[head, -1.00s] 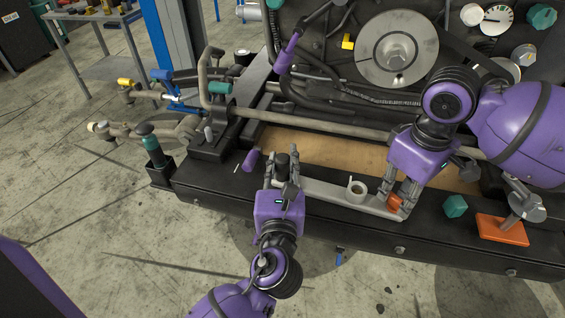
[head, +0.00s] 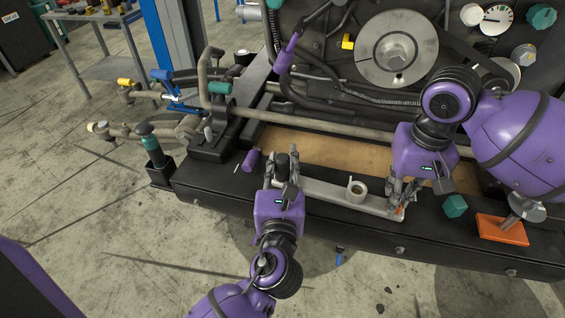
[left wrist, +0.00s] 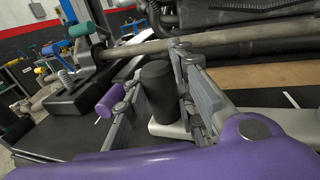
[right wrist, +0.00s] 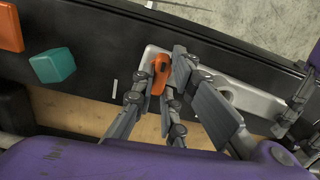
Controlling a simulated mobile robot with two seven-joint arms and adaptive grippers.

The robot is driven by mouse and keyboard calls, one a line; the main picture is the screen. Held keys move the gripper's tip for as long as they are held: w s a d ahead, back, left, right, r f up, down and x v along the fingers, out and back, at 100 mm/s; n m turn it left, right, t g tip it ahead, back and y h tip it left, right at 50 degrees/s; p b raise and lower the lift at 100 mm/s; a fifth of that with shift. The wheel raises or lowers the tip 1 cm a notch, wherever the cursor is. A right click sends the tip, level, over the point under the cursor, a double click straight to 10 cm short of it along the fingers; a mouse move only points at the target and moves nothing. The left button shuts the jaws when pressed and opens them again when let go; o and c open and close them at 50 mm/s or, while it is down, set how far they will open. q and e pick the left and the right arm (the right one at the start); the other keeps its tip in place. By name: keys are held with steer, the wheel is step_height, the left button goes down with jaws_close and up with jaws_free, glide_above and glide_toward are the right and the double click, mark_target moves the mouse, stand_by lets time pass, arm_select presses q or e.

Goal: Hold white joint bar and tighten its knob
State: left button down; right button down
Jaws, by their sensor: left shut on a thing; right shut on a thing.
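The white joint bar (head: 333,193) lies along the front of the dark engine base, with a ring-shaped socket (head: 357,190) on it. A black cylindrical post (head: 282,165) stands at its left end. My left gripper (head: 281,157) is shut on the bar at this post, with a finger on either side, as the left wrist view (left wrist: 158,90) also shows. The orange knob (right wrist: 159,75) is at the bar's right end. My right gripper (head: 404,192) is shut on it from above, hiding most of it in the head view.
A teal block (head: 455,206) and an orange block (head: 502,229) sit right of my right gripper. A purple cylinder (head: 251,161) lies left of the post. A long pipe (head: 320,123) runs behind both grippers. Open concrete floor lies in front.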

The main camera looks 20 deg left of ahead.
steer(key=shift+m, duration=0.8)
steer(key=c, duration=1.7)
jaws_free()
steer(key=shift+r, duration=0.1)
step_height(320, 180, up, 12)
steer(key=shift+f, duration=0.1)
arm_select(q)
steer(key=c, duration=1.4)
jaws_free()
steer(key=shift+s, duration=0.1)
